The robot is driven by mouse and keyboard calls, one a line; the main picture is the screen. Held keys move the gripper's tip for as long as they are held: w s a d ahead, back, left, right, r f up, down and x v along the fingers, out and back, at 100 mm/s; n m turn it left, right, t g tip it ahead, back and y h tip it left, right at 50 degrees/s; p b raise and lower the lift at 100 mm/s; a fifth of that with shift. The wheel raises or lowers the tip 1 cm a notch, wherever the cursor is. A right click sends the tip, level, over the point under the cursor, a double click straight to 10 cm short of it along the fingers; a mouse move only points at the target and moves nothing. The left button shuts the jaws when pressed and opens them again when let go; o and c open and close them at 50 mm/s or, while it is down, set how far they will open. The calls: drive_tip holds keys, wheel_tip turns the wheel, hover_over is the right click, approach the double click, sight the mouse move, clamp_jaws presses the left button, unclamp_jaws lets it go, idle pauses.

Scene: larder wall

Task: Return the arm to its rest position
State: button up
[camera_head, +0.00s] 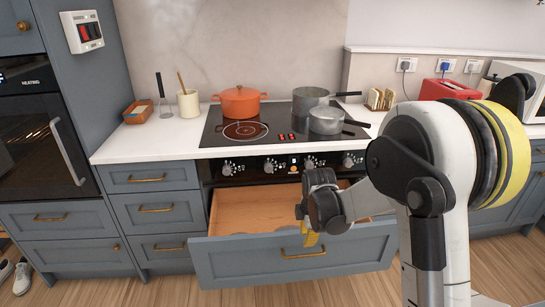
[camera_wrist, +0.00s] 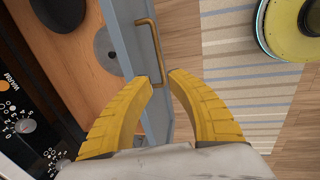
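My gripper (camera_head: 311,240) hangs above the front of a pulled-out drawer (camera_head: 230,262) under the hob. In the wrist view its two curved yellow fingers (camera_wrist: 161,78) stand apart with a narrow gap between the tips. The drawer's brass handle (camera_wrist: 150,42) shows just beyond the tips, its near end in line with the gap; I see no finger closed on it. The handle also shows in the head view (camera_head: 303,255), just below the gripper.
The hob (camera_head: 220,132) holds an orange pot (camera_head: 240,103) and grey pans (camera_head: 326,121). The open drawer juts out over the wooden floor (camera_head: 180,290). A striped rug (camera_wrist: 240,80) lies on the floor in the wrist view.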

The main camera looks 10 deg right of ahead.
drive_tip(key=s+r+m+t, duration=0.2)
drive_tip(key=s+r+m, duration=0.85)
drive_tip(key=r, duration=0.55)
drive_tip(key=s+d+r+m+t, duration=0.1)
drive_tip(key=s+m, duration=0.6)
drive_tip(key=s, duration=0.7)
drive_tip(key=shift+s+r+t, duration=0.3)
drive_tip(key=shift+r+t, duration=0.55)
drive_tip(key=shift+t, duration=0.15)
drive_tip(key=shift+m, duration=0.25)
